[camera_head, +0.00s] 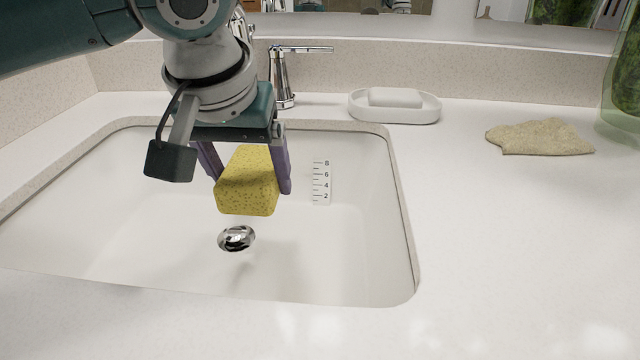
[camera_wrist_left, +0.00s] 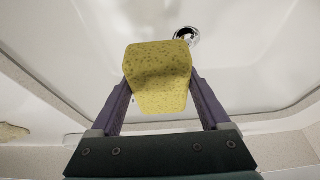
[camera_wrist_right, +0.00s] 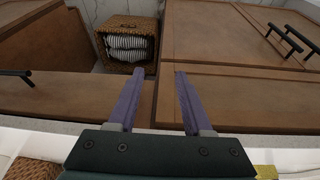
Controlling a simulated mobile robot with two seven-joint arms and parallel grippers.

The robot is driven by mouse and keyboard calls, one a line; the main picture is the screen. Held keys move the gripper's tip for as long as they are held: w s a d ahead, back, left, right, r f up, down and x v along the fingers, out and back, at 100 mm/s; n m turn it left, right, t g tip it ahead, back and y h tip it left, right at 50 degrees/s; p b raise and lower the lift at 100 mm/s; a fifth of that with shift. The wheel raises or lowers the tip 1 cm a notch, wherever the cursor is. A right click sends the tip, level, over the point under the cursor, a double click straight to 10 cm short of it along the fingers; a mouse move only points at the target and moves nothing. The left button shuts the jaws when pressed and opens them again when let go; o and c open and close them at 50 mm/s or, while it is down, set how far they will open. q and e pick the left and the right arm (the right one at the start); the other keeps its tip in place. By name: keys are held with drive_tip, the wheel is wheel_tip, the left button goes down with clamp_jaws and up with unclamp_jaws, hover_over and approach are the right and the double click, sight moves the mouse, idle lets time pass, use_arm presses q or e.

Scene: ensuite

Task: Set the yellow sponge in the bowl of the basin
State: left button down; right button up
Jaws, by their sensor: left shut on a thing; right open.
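The yellow sponge (camera_head: 248,184) is between the purple fingers of my left gripper (camera_head: 243,180), which is shut on it. It is held over the basin (camera_head: 365,235), above and behind the drain (camera_head: 237,238) in the head view. In the left wrist view the sponge (camera_wrist_left: 158,75) sits between both fingers, with the drain (camera_wrist_left: 187,35) beyond it. I cannot tell exactly how far the sponge is above the basin floor. My right gripper (camera_wrist_right: 153,75) is open and empty in the right wrist view, above the front of brown cabinets.
A white soap dish (camera_head: 395,107) with a soap bar stands behind the basin to the right. A beige cloth (camera_head: 540,137) and a green glass vase (camera_head: 622,85) are on the right counter. The chrome faucet (camera_head: 282,80) is close behind my left gripper. The front right counter is clear.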

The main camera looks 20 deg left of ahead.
use_arm(q)
drive_tip(key=b, duration=0.2)
hover_over(268, 259)
drive_tip(key=s, duration=0.1)
wheel_tip(268, 259, down, 9)
drive_tip(key=shift+s+d+r, duration=0.1)
drive_tip(key=shift+r, duration=0.1)
drive_tip(key=shift+f+b, duration=0.85)
drive_tip(key=shift+f, duration=1.2)
drive_tip(key=shift+f, duration=0.1)
